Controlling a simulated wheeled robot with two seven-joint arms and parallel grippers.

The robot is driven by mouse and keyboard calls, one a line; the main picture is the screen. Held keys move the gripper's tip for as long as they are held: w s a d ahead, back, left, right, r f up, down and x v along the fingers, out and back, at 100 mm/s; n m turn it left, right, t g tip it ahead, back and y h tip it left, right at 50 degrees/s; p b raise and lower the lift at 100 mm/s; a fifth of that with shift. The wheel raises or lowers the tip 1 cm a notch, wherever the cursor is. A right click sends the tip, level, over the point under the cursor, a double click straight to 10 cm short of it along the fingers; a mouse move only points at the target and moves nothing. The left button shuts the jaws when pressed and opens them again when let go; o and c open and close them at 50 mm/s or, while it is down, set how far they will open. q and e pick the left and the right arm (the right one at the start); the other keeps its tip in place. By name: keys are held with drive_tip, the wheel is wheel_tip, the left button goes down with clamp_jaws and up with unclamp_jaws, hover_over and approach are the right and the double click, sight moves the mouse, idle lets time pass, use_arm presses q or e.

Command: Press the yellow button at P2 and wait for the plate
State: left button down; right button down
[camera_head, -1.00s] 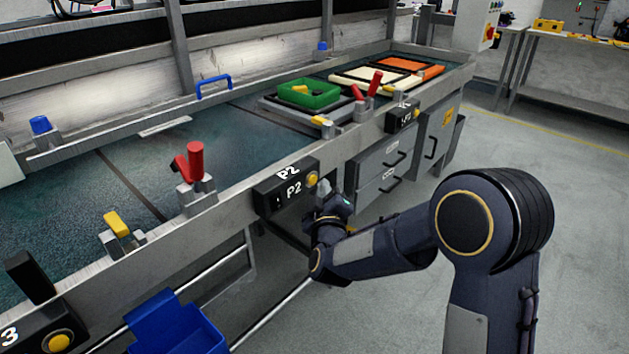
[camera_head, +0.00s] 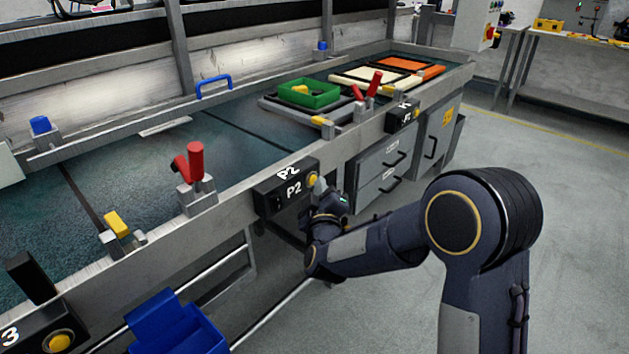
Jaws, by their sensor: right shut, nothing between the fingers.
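The yellow button (camera_head: 312,179) is on the right end of the black box marked P2 (camera_head: 285,190), on the front rail of the conveyor. My right gripper (camera_head: 319,185) is shut and empty, with its fingertips right at the button; I cannot tell whether they press it. A grey plate (camera_head: 272,107) carrying a green tray (camera_head: 309,95) with a yellow piece lies on the belt (camera_head: 120,165), farther right, near the red-handled stop (camera_head: 370,86). My left gripper is not in view.
Another red-handled stop (camera_head: 196,165) stands on the rail left of P2. A blue bin (camera_head: 175,325) is below the rail at the lower left. More plates with beige and orange trays (camera_head: 403,64) lie at the belt's far end. The floor at right is clear.

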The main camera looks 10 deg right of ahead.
drive_tip(key=shift+w, duration=0.1)
idle(0.6)
drive_tip(key=shift+s+d, duration=0.45)
drive_tip(key=shift+s, duration=0.3)
drive_tip(key=shift+s+d+b, duration=0.25)
drive_tip(key=shift+s+d, duration=0.55)
drive_tip(key=shift+s, duration=0.15)
drive_tip(key=shift+s+d+b, duration=0.2)
drive_tip(key=shift+s+d, duration=0.55)
drive_tip(key=shift+s, duration=0.2)
idle(3.1)
